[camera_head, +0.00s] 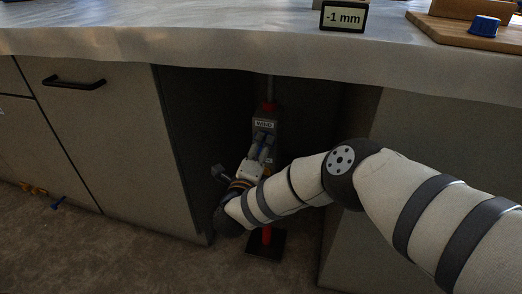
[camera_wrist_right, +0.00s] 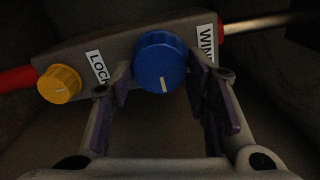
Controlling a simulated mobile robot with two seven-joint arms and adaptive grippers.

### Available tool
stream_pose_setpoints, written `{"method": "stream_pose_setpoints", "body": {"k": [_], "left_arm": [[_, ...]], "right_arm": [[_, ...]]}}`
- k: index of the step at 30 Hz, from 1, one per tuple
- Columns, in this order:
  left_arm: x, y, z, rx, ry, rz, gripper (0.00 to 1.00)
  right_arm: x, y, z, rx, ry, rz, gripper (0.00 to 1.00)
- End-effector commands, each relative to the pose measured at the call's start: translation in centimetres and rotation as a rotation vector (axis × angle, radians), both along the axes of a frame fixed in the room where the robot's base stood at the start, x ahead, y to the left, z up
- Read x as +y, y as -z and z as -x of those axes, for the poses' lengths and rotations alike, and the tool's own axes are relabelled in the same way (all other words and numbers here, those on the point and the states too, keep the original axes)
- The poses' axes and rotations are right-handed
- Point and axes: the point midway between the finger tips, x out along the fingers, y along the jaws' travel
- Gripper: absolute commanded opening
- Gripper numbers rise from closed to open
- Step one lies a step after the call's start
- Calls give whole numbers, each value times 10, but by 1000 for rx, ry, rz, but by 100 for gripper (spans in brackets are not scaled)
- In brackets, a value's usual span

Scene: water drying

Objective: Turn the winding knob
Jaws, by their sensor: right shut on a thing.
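In the wrist view, the round blue winding knob (camera_wrist_right: 160,62) with a white pointer mark sits on a grey housing (camera_wrist_right: 125,37) beside a label that reads WIND, partly cut off. My right gripper (camera_wrist_right: 158,80) has its fingers on either side of the knob and is shut on it. A smaller yellow knob (camera_wrist_right: 60,83) sits beside the LOCK label. In the head view, the housing (camera_head: 265,112) stands upright in the recess under the counter. My right gripper (camera_head: 264,150) reaches its front and covers part of it. My left gripper is not in view.
A small display (camera_head: 343,17) on the counter (camera_head: 200,40) reads -1 mm. A wooden board (camera_head: 450,30) with a blue piece (camera_head: 484,25) lies at the right. Cabinet walls flank the recess closely. A red rod (camera_head: 267,236) and dark base plate (camera_head: 265,246) are below the housing.

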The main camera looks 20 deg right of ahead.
Motion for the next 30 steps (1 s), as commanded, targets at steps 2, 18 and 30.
{"method": "stream_pose_setpoints", "body": {"k": [2, 18, 30], "left_arm": [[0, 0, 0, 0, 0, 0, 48], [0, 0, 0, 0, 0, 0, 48], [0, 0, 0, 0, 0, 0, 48]], "right_arm": [[1, 0, 0, 0, -2, -3, 16], [1, 0, 0, 0, -1, -1, 64], [33, 1, 46, 3, -7, -2, 64]]}}
